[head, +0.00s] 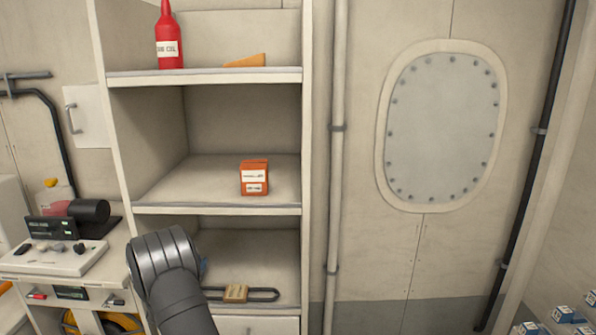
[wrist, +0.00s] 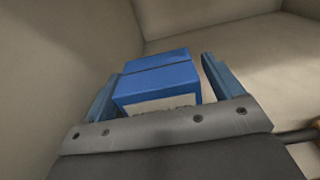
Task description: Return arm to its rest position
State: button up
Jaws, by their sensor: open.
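My arm (head: 168,275) reaches into the lower compartment of the shelf unit (head: 220,210) in the head view and hides most of my gripper there. A small bit of blue shows past the arm, and I cannot tell whether it is a finger or a box. In the wrist view my gripper (wrist: 160,70) is open, with its blue fingers on either side of a blue box (wrist: 158,80) with a white label. The box stands between the fingers, near a compartment corner. Whether a finger touches it is unclear.
An orange box (head: 254,178) stands on the middle shelf. A red bottle (head: 168,40) and an orange wedge (head: 245,61) are on the upper shelf. A dark loop with a tan block (head: 236,293) lies right of my arm. A cluttered bench (head: 60,258) is at left.

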jog(key=r, duration=0.4)
jog(key=shift+d+r, duration=0.35)
jog(key=s+d+r, duration=0.1)
jog(key=d+r, duration=0.6)
jog(key=d, duration=0.4)
jog(key=s+a+r+n+g+y, duration=0.2)
jog(key=s+a+r+n+y, duration=0.3)
jog(key=s+a, duration=0.65)
jog(key=s+a+r+n+g+y, duration=0.25)
jog(key=s+a+r+y, duration=0.3)
jog(key=s+a, duration=0.65)
jog(key=s+a+r+n+g+y, duration=0.2)
jog(key=s+r, duration=0.2)
jog(key=s, duration=0.5)
jog(key=s+a+r+n+g+y, duration=0.2)
jog(key=s+a+r, duration=0.1)
jog(key=s, duration=0.5)
jog(key=s+a+r+n+g+y, duration=0.2)
jog(key=s+r, duration=0.3)
jog(key=s, duration=0.4)
jog(key=shift+s+a+r+g, duration=0.2)
jog(key=shift+s+a+g, duration=0.15)
jog(key=shift+a+g, duration=0.2)
